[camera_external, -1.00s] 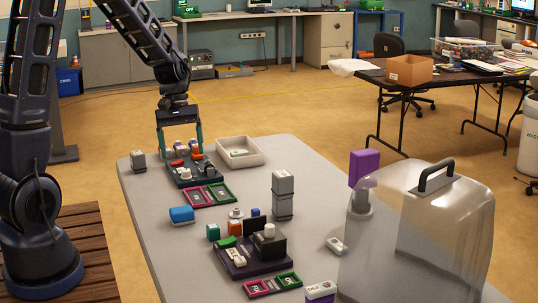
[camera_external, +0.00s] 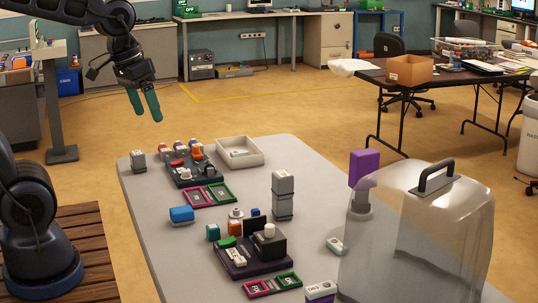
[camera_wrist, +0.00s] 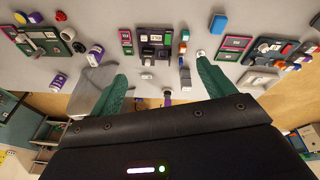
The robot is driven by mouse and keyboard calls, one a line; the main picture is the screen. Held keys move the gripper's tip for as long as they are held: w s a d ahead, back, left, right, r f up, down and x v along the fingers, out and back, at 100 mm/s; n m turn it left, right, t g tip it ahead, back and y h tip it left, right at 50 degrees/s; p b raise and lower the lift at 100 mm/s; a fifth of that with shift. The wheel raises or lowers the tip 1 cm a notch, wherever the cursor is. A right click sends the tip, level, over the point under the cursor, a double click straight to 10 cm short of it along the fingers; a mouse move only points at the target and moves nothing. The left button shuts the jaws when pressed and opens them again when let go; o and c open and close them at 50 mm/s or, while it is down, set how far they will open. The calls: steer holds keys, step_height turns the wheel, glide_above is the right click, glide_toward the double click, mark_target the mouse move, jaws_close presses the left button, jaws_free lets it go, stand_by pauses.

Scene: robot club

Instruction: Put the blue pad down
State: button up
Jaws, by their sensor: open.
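A blue block (camera_external: 181,214), the likeliest match for the blue pad, lies on the left side of the grey table in the external view. A rounded blue piece also shows at the top of the wrist view (camera_wrist: 218,24). A smaller blue cube (camera_external: 255,212) sits farther right, behind the dark stand. My gripper (camera_external: 145,106) hangs in the air above and beyond the table's back left corner. Its two green fingers are apart with nothing between them, and both show in the wrist view (camera_wrist: 162,78). It touches no object.
A dark tray with small parts (camera_external: 183,176) and a pink-green frame (camera_external: 207,195) are at the back left. A white bin (camera_external: 240,141) stands at the back. A grey stack (camera_external: 282,194) stands mid-table. A large clear cover (camera_external: 415,235) fills the right. Bare table (camera_external: 150,205) borders the left edge.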

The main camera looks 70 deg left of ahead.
steer(key=s+d+r+m+t, duration=0.1)
steer(key=s+d+r+m, duration=0.1)
steer(key=s, duration=0.3)
steer(key=shift+s+d+m, duration=0.35)
steer(key=shift+d+m, duration=0.1)
steer(key=shift+m, duration=0.05)
stand_by(0.9)
